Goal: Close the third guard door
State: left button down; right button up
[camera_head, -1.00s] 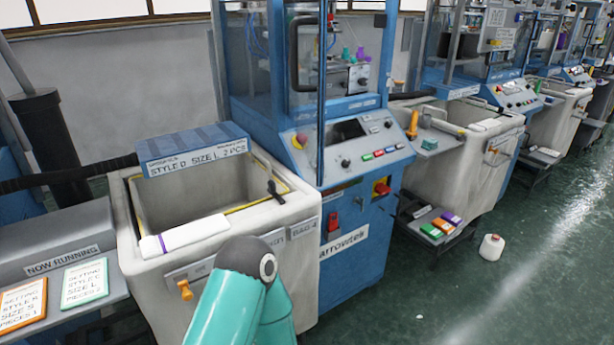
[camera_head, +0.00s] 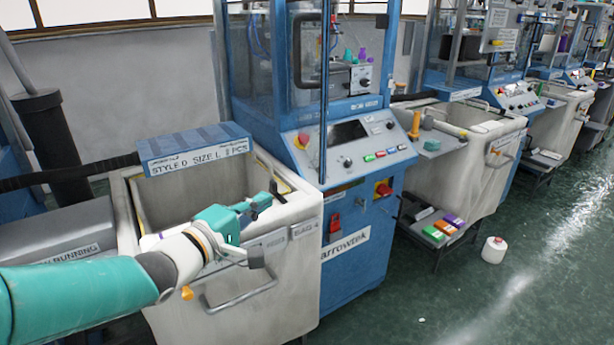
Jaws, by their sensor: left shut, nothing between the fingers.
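The nearest knitting machine has a clear guard door with a black handle (camera_head: 298,50). A thin dark blue upright (camera_head: 323,110) beside the handle reaches down in front of the control panel, so this door seems to stand swung outward. Farther machines on the right also have clear guards (camera_head: 505,45), but I cannot tell how their doors stand. My left gripper (camera_head: 268,199) is shut and empty, above the front of the grey bin, left of and below the door handle. It does not touch the door. My right gripper is not in view.
The grey bin (camera_head: 285,270) with a front rail stands left of the control panel (camera_head: 350,143). A blue sign box (camera_head: 193,148) sits at its back.

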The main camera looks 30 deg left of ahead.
pick_arm(q)
jog(key=r, duration=0.1)
jog(key=p, duration=0.1)
send_near(318, 168)
jog(key=w+a, duration=0.2)
jog(key=w, duration=0.1)
jog(key=shift+w+d+r+p, duration=0.1)
jog(key=shift+w+d+p, duration=0.05)
jog(key=shift+w+d, duration=0.3)
jog(key=shift+w+d+p, duration=0.15)
jog(key=shift+w+d, duration=0.1)
jog(key=shift+w, duration=0.3)
jog(key=shift+w+d, duration=0.4)
jog(key=shift+w, duration=0.1)
